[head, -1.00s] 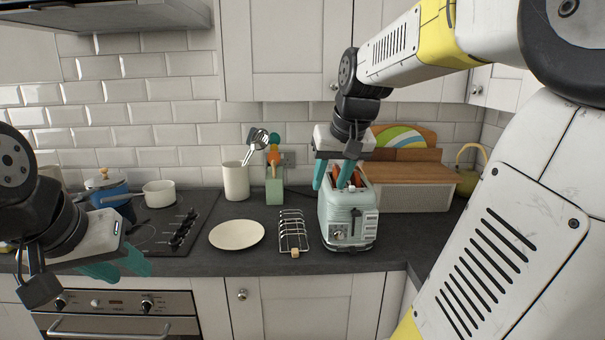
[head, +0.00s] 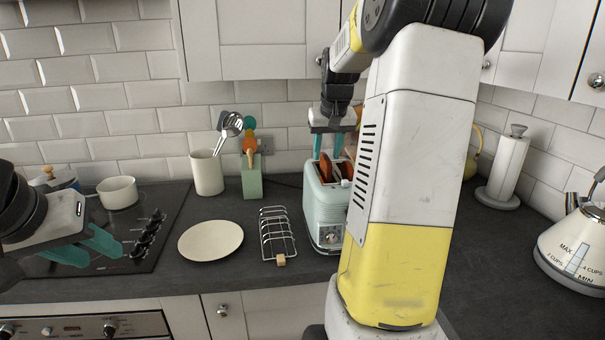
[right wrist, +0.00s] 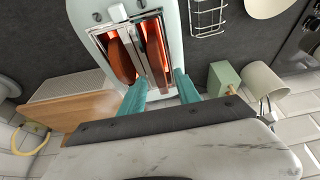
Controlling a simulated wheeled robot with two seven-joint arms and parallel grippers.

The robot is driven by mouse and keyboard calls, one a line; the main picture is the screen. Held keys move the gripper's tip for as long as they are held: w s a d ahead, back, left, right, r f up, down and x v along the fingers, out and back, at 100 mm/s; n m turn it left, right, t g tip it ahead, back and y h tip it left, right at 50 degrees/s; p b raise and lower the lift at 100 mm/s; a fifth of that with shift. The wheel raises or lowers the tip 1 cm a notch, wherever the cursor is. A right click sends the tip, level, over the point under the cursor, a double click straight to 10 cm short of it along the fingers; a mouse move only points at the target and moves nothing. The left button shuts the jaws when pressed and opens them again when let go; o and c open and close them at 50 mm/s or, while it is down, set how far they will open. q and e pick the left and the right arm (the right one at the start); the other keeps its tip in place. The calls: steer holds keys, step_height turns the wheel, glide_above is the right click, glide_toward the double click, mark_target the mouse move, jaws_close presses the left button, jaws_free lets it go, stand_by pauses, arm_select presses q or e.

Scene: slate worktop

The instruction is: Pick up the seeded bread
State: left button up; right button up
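The mint toaster (head: 323,210) stands on the worktop, partly hidden by my right arm. Two brown bread slices (head: 325,168) stick up from its slots; the right wrist view shows one in the left slot (right wrist: 121,60) and one in the right slot (right wrist: 155,58), with orange glow around them. I cannot tell which is seeded. My right gripper (head: 328,150) points down just above the toaster, open and empty; its teal fingertips (right wrist: 160,80) are apart near the slot ends. My left gripper (head: 90,250) is open and empty over the hob at the left.
A wire toast rack (head: 276,235) and a cream plate (head: 211,241) lie left of the toaster. A utensil pot (head: 207,173) and green block (head: 251,177) stand behind. A kettle (head: 575,245) and paper roll (head: 505,170) stand at right. The front right worktop is clear.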

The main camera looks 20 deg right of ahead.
mark_target(326, 157)
steer(key=shift+x, duration=1.6)
steer(key=shift+f, duration=0.2)
jaws_close()
